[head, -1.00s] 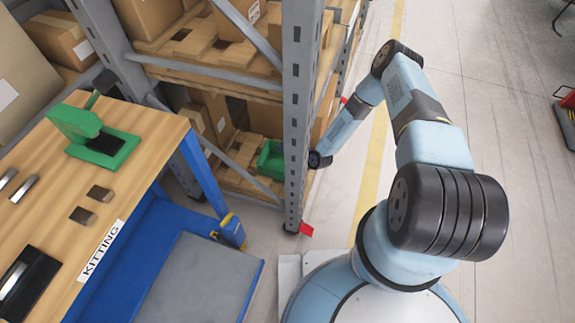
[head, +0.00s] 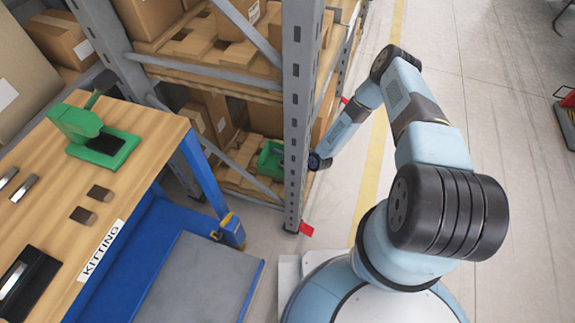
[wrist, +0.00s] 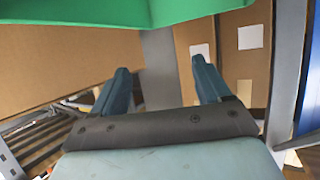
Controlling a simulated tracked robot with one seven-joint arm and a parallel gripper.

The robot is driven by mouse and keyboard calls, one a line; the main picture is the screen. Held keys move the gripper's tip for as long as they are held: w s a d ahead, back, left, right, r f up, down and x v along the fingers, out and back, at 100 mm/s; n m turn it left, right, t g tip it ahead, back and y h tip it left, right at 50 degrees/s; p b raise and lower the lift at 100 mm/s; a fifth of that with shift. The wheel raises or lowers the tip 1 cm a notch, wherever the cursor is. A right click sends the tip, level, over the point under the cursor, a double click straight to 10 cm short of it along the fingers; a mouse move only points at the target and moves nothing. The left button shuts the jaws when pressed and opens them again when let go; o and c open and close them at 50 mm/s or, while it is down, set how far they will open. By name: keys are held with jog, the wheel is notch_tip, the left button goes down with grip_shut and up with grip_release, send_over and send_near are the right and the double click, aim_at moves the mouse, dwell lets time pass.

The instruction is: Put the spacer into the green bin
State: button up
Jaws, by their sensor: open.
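The green bin (head: 268,163) sits on the low shelf of the rack, partly behind the grey upright. In the wrist view, a green surface, apparently the bin (wrist: 150,12), spans the top of the picture close to my gripper. My gripper (wrist: 160,66) has its two blue fingers spread apart, with nothing between them. In the head view my arm reaches down beside the upright, and its end is mostly hidden there at the bin's right. I cannot make out the spacer in either view, and the inside of the bin is not clearly seen.
The grey rack upright (head: 297,110) stands between the camera and my gripper. Cardboard boxes (head: 212,110) fill the shelves. A wooden kitting table (head: 140,140) with a green fixture (head: 95,135) and small parts stands at left.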

jog(key=shift+s+d, duration=0.1)
jog(key=v, duration=1.3)
jog(key=shift+d, duration=0.2)
jog(key=shift+r, duration=0.1)
